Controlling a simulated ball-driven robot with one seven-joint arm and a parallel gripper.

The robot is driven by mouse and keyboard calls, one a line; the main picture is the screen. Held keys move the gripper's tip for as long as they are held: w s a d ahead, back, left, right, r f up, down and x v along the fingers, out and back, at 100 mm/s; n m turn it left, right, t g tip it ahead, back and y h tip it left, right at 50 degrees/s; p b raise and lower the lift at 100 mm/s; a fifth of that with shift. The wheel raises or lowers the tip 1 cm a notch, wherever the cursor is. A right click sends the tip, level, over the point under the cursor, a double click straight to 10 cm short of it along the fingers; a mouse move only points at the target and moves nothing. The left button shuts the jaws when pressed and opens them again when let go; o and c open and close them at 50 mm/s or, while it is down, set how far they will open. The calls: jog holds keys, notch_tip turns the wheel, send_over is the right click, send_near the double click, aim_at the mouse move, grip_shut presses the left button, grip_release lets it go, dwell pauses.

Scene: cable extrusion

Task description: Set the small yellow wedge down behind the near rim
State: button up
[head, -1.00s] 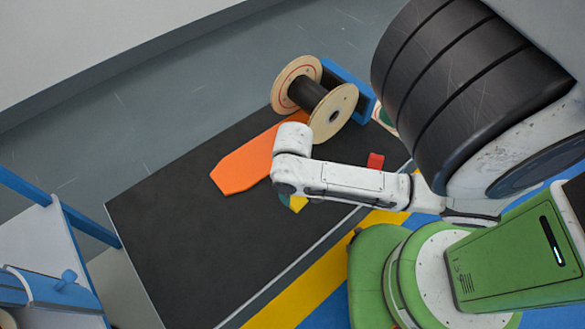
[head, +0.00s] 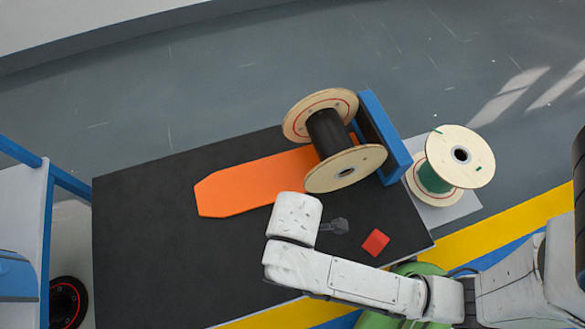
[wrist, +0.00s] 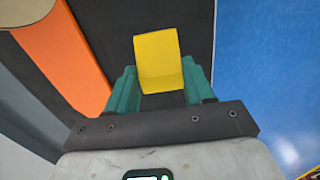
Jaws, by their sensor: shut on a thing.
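The small yellow wedge (wrist: 160,58) is between the teal fingers of my gripper (wrist: 160,88) in the wrist view. The gripper is shut on it. Black surface shows behind the wedge; I cannot tell how high it is held. In the head view my white arm hides the gripper and wedge. The large spool (head: 326,133) of black cable lies on its side on the orange board. Its near rim (head: 347,170) is the wooden disc toward me, just beyond my arm's end. A bit of tan disc (wrist: 28,10) shows top left in the wrist view.
A red block (head: 376,242) lies on the black platform (head: 140,230), right of my arm's end. A small grey object (head: 336,226) is beside the arm's end. A blue bracket (head: 384,140) stands behind the spool. A smaller green-cable spool (head: 452,165) is further right. The platform's left part is clear.

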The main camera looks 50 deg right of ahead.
jog(key=w+d+f+b, duration=0.1)
jog(key=w+f, duration=0.2)
jog(key=w, duration=0.1)
jog(key=w+d+f, duration=0.2)
jog(key=w, duration=0.1)
jog(key=w+d+f+b, duration=0.1)
jog(key=w+d+f, duration=0.1)
jog(key=w+f, duration=0.1)
jog(key=shift+w+d+f+b, duration=0.15)
jog(key=shift+w+f+b, duration=0.05)
jog(key=shift+w, duration=0.2)
jog(key=shift+w+d+f+b, duration=0.1)
jog(key=shift+w+f+b, duration=0.05)
jog(key=shift+w, duration=0.25)
jog(key=shift+w+d+f, duration=0.2)
jog(key=shift+w+f, duration=0.3)
jog(key=shift+f, duration=0.15)
jog(key=shift+f+b, duration=0.5)
jog(key=shift+f, duration=0.95)
jog(key=shift+f, duration=0.1)
jog(key=o, duration=1.1)
jog(key=shift+o, duration=0.2)
notch_tip(320, 180, up, 12)
jog(key=p, duration=0.2)
jog(key=shift+p, duration=0.4)
